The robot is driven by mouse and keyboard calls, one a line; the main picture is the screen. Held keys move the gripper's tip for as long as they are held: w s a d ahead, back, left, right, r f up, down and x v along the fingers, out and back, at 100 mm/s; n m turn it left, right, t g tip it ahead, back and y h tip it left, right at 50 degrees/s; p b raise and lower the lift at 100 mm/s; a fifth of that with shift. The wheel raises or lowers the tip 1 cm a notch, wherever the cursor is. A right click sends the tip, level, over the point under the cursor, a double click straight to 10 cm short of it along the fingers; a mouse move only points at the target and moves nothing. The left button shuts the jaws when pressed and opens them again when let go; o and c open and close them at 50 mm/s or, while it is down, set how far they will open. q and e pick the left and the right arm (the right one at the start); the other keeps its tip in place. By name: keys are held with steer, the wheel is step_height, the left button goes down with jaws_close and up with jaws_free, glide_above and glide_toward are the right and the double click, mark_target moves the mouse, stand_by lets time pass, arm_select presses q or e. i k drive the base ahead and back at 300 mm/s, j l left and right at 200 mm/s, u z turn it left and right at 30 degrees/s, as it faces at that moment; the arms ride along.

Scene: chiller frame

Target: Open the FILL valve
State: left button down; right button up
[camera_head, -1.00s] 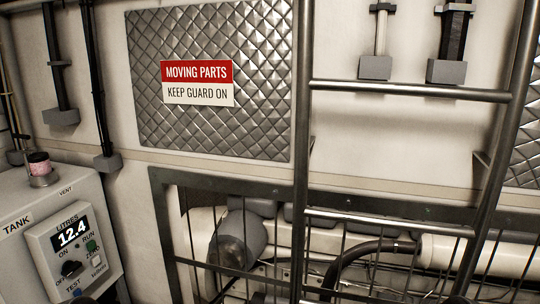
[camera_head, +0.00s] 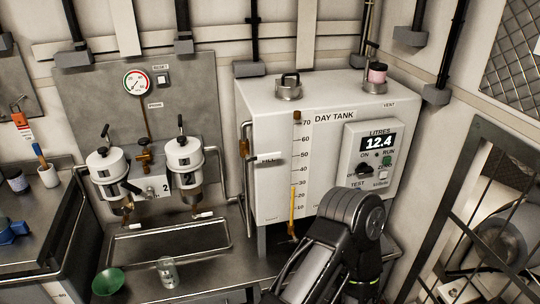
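The white day tank (camera_head: 275,120) stands right of centre, with a FILL label (camera_head: 268,159) on the left of its front face. A small brass fitting (camera_head: 244,147) sits on the pipe at the tank's left side, next to the label. It looks like the FILL valve, but its handle position is too small to tell. One of my black arm links (camera_head: 352,220) rises from the bottom in front of the tank's lower right part. Neither gripper shows.
A control box (camera_head: 375,160) reading 12.4 litres is on the tank's front. Two white filter housings (camera_head: 185,162) hang at left above a metal tray (camera_head: 165,243). A green funnel (camera_head: 108,281) and a glass jar (camera_head: 167,271) stand on the bench. A barred guard (camera_head: 460,200) is at right.

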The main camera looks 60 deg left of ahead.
mark_target(278, 154)
steer(key=k+u, duration=0.15)
steer(key=u, duration=1.7)
